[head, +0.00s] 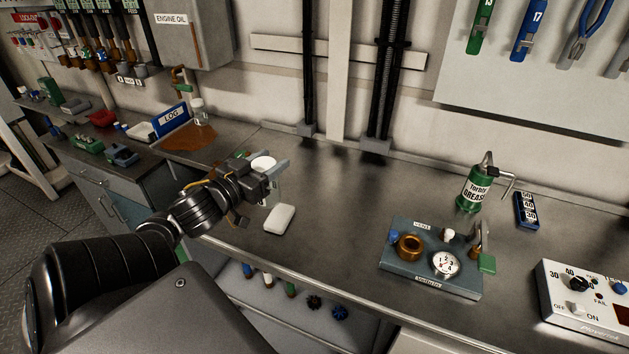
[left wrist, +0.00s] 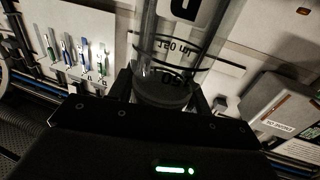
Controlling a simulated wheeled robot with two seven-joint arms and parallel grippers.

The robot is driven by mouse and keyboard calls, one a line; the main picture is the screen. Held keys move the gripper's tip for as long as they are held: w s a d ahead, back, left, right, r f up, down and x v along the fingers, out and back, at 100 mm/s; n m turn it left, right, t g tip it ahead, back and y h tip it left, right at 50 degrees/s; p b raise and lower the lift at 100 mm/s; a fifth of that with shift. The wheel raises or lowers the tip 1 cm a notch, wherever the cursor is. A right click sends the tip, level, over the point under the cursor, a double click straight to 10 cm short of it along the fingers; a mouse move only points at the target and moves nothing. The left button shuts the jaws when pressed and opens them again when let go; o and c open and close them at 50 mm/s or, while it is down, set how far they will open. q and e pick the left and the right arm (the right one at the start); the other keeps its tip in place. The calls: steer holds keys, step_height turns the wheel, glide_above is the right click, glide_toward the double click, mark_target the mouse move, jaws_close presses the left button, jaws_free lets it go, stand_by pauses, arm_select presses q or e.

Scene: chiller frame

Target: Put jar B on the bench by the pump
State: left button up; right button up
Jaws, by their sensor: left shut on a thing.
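My left gripper (head: 272,174) is shut on a clear jar at the left part of the bench. In the head view the jar's round white top (head: 263,163) shows, and the gripper hides most of its body. In the left wrist view the clear jar (left wrist: 178,55) stands between the fingers, with black lines, small print and part of a large black letter, cut off by the frame edge. I cannot tell whether the jar touches the bench (head: 330,215). A blue-grey block (head: 400,262) with a brass ring and a gauge sits on the bench to the right. My right gripper is out of view.
A white rounded block (head: 279,219) lies near my gripper. A green grease can (head: 474,190) stands behind the blue-grey block, and a white control box (head: 585,300) is at far right. Another clear jar (head: 199,112) stands at back left. The bench middle is clear.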

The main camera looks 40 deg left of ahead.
arm_select(q)
steer(key=shift+w+f+b, duration=0.2)
steer(key=shift+w+b, duration=0.05)
steer(key=shift+b, duration=0.2)
steer(key=w+d+f+b, duration=0.2)
steer(key=w+f+b, duration=0.2)
steer(key=w+f, duration=0.2)
steer(key=w+d+f+b, duration=0.2)
steer(key=w+f+b, duration=0.2)
steer(key=w+f, duration=0.2)
steer(key=shift+w+d+f, duration=0.25)
steer(key=shift+w+d, duration=0.05)
steer(key=shift+w, duration=0.05)
steer(key=shift+f, duration=0.1)
steer(key=o, duration=1.2)
